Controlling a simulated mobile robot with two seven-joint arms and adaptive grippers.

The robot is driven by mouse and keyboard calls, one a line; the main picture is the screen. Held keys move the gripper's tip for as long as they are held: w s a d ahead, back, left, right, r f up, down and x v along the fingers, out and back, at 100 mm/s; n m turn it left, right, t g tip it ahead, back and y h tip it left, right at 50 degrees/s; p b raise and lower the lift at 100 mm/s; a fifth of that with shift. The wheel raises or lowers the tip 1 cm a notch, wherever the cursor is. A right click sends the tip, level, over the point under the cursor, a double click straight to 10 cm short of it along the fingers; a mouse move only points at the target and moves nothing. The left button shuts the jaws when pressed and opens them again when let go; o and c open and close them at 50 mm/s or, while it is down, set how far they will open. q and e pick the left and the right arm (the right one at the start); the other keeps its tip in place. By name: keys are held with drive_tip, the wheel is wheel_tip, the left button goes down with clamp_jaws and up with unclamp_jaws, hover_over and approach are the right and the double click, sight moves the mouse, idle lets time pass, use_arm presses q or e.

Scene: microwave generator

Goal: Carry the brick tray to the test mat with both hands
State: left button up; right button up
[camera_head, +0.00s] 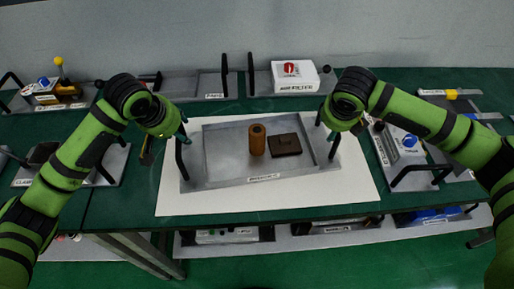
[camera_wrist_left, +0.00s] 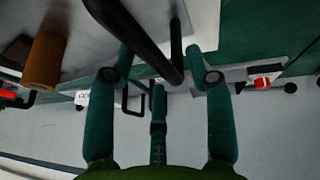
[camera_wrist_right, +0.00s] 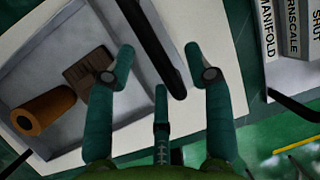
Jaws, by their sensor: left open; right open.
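The grey brick tray (camera_head: 222,150) lies flat on a white mat (camera_head: 210,203) at the middle of the green table. It holds a brown cylinder (camera_head: 257,140) and a dark brown block (camera_head: 285,145). Black bar handles stand at its left (camera_head: 181,160) and right (camera_head: 334,148) ends. My left gripper (camera_wrist_left: 158,55) is open at the left handle, whose bar crosses between its fingers in the left wrist view. My right gripper (camera_wrist_right: 160,50) is open at the right handle, whose bar likewise crosses between its fingers. Whether any finger touches a bar, I cannot tell.
A white box with a red knob (camera_head: 294,77) stands behind the tray. A fixture with a blue knob (camera_head: 407,145) is close on the right. Another tray with a handle (camera_head: 105,165) is on the left. Boxes sit on a lower shelf (camera_head: 290,243).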

use_arm(q)
drive_tip(key=shift+x, duration=0.8)
use_arm(e)
drive_tip(key=shift+x, duration=0.8)
use_arm(q)
clamp_jaws()
use_arm(e)
clamp_jaws()
use_arm(q)
drive_tip(key=shift+r, duration=0.2)
use_arm(e)
drive_tip(key=shift+w+r, duration=0.1)
drive_tip(key=shift+r, duration=0.15)
